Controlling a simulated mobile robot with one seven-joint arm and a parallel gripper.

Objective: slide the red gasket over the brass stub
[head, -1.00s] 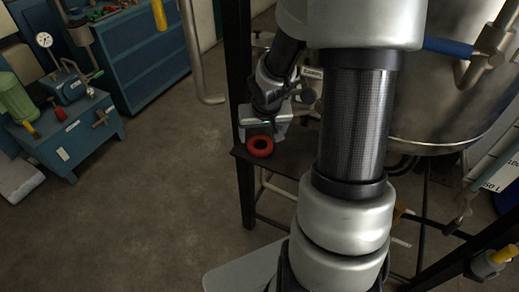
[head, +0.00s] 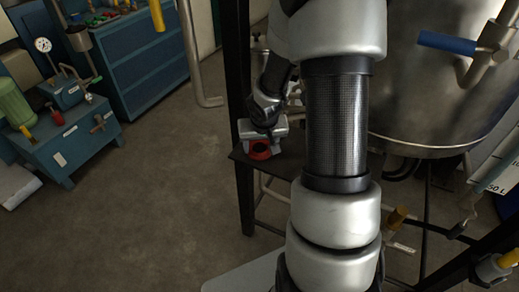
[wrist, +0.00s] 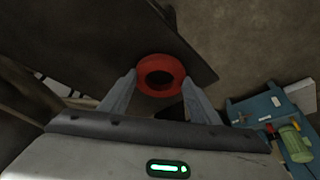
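The red gasket (head: 260,151), a thick ring, lies near the corner of a dark shelf (head: 285,171). In the wrist view the gasket (wrist: 160,75) sits between the tips of my two fingers. My gripper (wrist: 159,78) is open, with one finger on each side of the ring. The gaps at the ring's edges are very small, and I cannot tell whether the fingers touch it. In the head view my gripper (head: 261,146) is just above and around the gasket. I cannot make out the brass stub for certain in either view.
A large steel vessel (head: 440,90) stands right of the shelf, with a blue-handled pipe (head: 448,43). A dark post (head: 241,100) rises by the shelf's left side. A brass-coloured piece (head: 397,218) shows below the vessel. A blue bench (head: 75,140) is left; the floor between is clear.

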